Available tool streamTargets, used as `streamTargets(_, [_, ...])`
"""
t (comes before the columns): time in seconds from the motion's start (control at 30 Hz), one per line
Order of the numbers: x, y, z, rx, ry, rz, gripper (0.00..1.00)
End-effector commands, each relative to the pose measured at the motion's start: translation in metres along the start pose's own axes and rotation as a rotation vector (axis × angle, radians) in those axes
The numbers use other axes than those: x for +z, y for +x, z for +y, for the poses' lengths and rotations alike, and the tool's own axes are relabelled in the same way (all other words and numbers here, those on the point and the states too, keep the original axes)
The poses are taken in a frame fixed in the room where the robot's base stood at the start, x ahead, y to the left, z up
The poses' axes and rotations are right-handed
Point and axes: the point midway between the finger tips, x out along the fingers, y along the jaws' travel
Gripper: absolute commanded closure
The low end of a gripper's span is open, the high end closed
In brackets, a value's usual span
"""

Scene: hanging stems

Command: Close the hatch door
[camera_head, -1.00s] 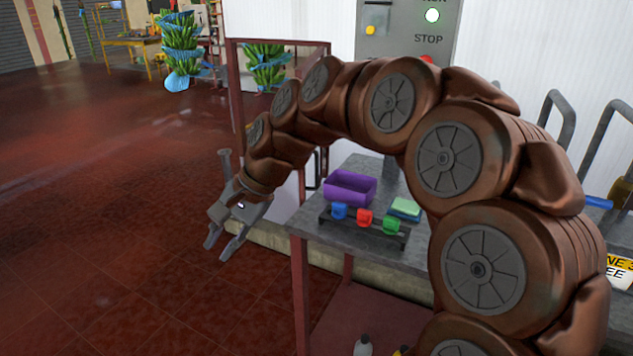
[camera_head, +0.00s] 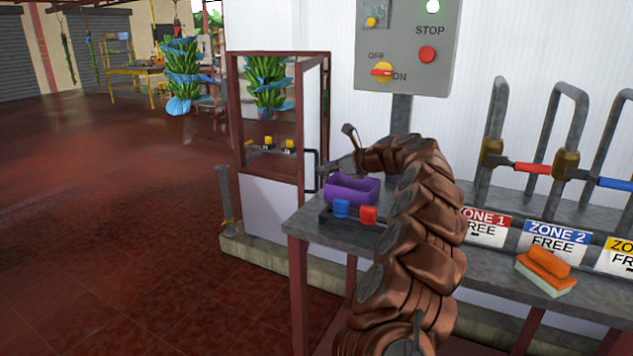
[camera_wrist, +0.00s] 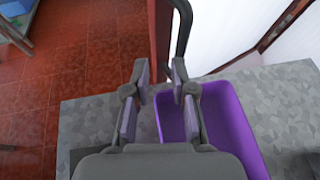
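The hatch (camera_head: 265,128) has a dark red frame in the white wall, with hanging green bananas visible through it. Its door (camera_head: 312,120) is seen at a steep angle on the right side and appears to stand open. A black bar handle (camera_head: 313,170) is on the door; it also shows in the wrist view (camera_wrist: 183,30), just beyond the right fingertip. My gripper (camera_head: 340,166) is right of the handle, above the table's far left corner. In the wrist view my gripper (camera_wrist: 160,75) is open and empty, its fingers apart from the handle.
A purple bin (camera_head: 352,190) stands on the grey table (camera_head: 300,224) close below my gripper. Blue (camera_head: 341,208) and red (camera_head: 368,214) items sit in front of it. A control box (camera_head: 405,45) stands behind. The tiled floor (camera_head: 130,230) at left is clear.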

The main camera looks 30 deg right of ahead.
Motion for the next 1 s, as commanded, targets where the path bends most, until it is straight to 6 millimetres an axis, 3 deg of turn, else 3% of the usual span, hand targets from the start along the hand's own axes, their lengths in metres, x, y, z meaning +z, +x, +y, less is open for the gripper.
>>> streamTargets(0.1, [-0.011, -0.004, -0.019, -0.037, 0.046, -0.009, 0.75])
streamTargets(0.2, [-0.012, -0.004, -0.024, -0.047, 0.060, -0.012, 0.75])
streamTargets(0.73, [-0.013, 0.049, -0.025, -0.044, 0.058, -0.007, 0.75])
streamTargets(1.0, [-0.011, 0.066, -0.026, -0.045, 0.058, -0.010, 0.75])
